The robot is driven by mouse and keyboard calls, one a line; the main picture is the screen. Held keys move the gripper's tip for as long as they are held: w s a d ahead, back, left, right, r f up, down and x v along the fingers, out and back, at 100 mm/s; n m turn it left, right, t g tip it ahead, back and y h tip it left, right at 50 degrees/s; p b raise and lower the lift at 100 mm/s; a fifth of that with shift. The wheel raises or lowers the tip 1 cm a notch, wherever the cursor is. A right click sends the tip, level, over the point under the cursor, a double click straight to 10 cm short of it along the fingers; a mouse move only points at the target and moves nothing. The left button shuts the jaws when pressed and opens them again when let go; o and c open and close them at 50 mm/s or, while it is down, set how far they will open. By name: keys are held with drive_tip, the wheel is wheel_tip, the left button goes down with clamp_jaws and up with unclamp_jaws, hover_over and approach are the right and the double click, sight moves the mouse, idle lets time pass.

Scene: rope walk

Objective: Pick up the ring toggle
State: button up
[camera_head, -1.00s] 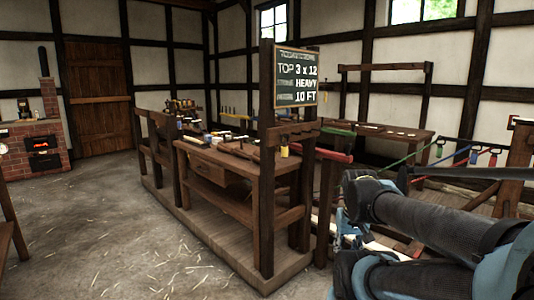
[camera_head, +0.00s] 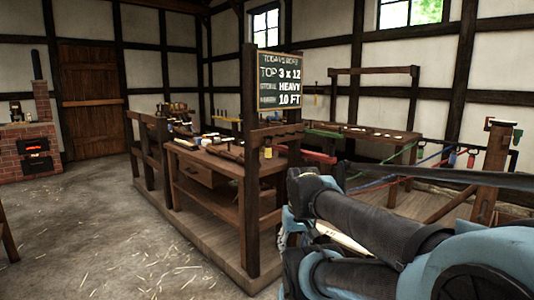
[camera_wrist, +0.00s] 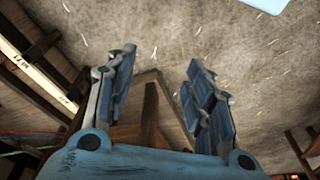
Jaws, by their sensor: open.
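I cannot make out the ring toggle for certain in either view. The long wooden workbench (camera_head: 215,160) in the head view carries several small items, too small to tell apart. My gripper (camera_wrist: 160,65) is open and empty in the wrist view, its blue fingers spread wide above the floor and dark wooden framework. In the head view my arm fills the lower right, and the fingers are not clear there.
A dark sign board (camera_head: 280,80) stands on a tall post at the bench's near end. A second bench (camera_head: 375,135) with coloured ropes is behind my arm. A brick stove (camera_head: 28,155) is far left. The straw-strewn concrete floor (camera_head: 120,240) is open at left.

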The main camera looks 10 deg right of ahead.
drive_tip(key=w+a+r+n+t+y, duration=0.1)
drive_tip(key=w+a+r+y, duration=0.15)
drive_tip(key=w, duration=0.35)
drive_tip(key=w+a+r+n+y, duration=0.1)
drive_tip(key=w+a+r+y, duration=0.15)
drive_tip(key=w, duration=0.35)
drive_tip(key=n+t+y, duration=0.5)
drive_tip(key=t+y, duration=0.1)
drive_tip(key=t, duration=0.5)
approach(270, 152)
drive_tip(key=shift+x, duration=4.95)
drive_tip(key=shift+w+d, duration=0.1)
clamp_jaws()
